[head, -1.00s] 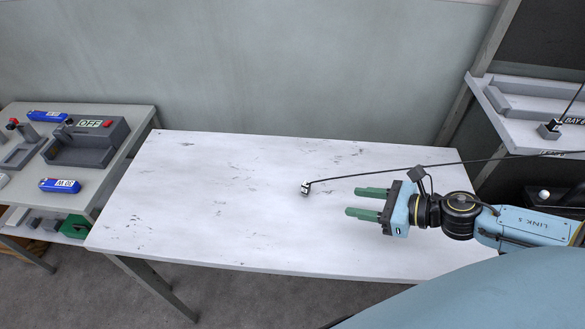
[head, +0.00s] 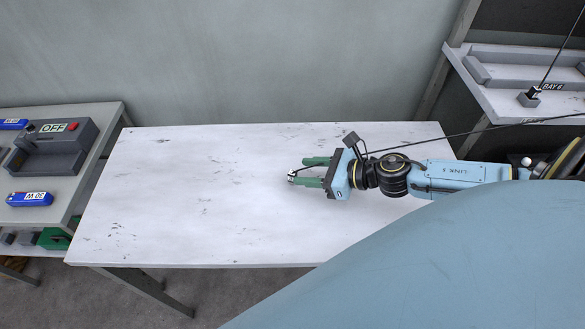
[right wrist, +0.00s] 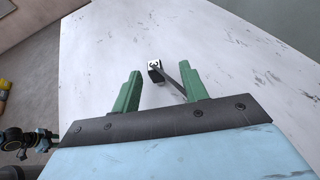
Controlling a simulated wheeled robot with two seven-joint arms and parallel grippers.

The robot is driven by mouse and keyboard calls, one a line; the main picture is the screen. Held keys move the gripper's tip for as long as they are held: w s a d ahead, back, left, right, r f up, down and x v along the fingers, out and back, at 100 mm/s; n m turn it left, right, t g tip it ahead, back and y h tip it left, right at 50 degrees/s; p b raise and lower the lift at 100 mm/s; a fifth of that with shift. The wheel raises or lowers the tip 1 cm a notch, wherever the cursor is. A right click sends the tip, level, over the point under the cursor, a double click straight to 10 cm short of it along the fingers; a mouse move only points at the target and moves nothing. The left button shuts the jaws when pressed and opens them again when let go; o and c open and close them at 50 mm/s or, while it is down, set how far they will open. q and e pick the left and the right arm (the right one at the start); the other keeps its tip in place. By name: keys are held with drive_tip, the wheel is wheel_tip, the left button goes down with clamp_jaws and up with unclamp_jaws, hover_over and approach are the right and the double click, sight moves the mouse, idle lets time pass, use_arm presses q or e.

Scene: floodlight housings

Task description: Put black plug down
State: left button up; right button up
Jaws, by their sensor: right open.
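The black plug (head: 291,175), with a white face marked 3, is on the white table, and its cable runs off to the right. It also shows in the right wrist view (right wrist: 155,72), between the two fingertips with a gap on each side. My right gripper (head: 298,170), with green fingers, is open around the plug end and does not appear to clamp it. The cable passes close by the right finger in the right wrist view; whether they touch I cannot tell.
The white table (head: 180,205) is otherwise bare, with free room left of my right gripper. A grey side table at left holds a grey OFF device (head: 55,150) and blue 30 W blocks (head: 30,199). A shelf at right carries another dark plug (head: 529,98) by a BAY 6 label.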

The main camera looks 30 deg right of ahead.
sight(291, 171)
drive_tip(key=shift+w+a+f, duration=0.15)
drive_tip(key=shift+w+a, duration=0.1)
drive_tip(key=shift+w, duration=0.15)
drive_tip(key=shift+w+a+f, duration=0.1)
drive_tip(key=shift+w+a, duration=0.1)
drive_tip(key=shift+a, duration=0.05)
drive_tip(key=p+x, duration=0.1)
drive_tip(key=x, duration=0.2)
drive_tip(key=shift+s+a, duration=0.1)
drive_tip(key=shift+a, duration=0.15)
drive_tip(key=shift+w+a+f, duration=0.4)
drive_tip(key=shift+w, duration=0.1)
use_arm(q)
drive_tip(key=shift+s+r, duration=0.4)
drive_tip(key=shift+r, duration=0.15)
use_arm(e)
clamp_jaws()
